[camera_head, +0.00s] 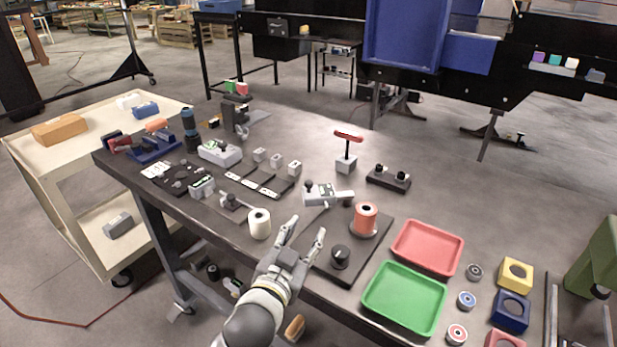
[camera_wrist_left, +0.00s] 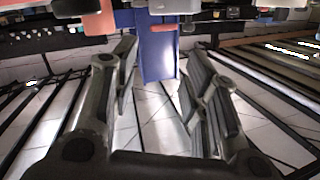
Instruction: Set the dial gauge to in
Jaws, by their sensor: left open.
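No part is clearly marked as the dial gauge; I cannot tell which it is. A round black dial knob (camera_head: 340,257) stands on a dark plate (camera_head: 323,272) at the front middle of the workbench. A white device with a dark knob (camera_head: 322,195) sits farther back, and another white device (camera_head: 219,152) sits at the left. My left gripper (camera_head: 306,230) is open and empty, left of and slightly behind the black knob, apart from it. Its open fingers also show in the left wrist view (camera_wrist_left: 163,70). My right gripper is not in view.
A red spool (camera_head: 365,218) stands behind the black knob, and a white roll (camera_head: 259,223) stands left of my gripper. A red tray (camera_head: 427,247) and green tray (camera_head: 404,335) lie to the right. A red T-handle (camera_head: 348,136) stands at the back edge.

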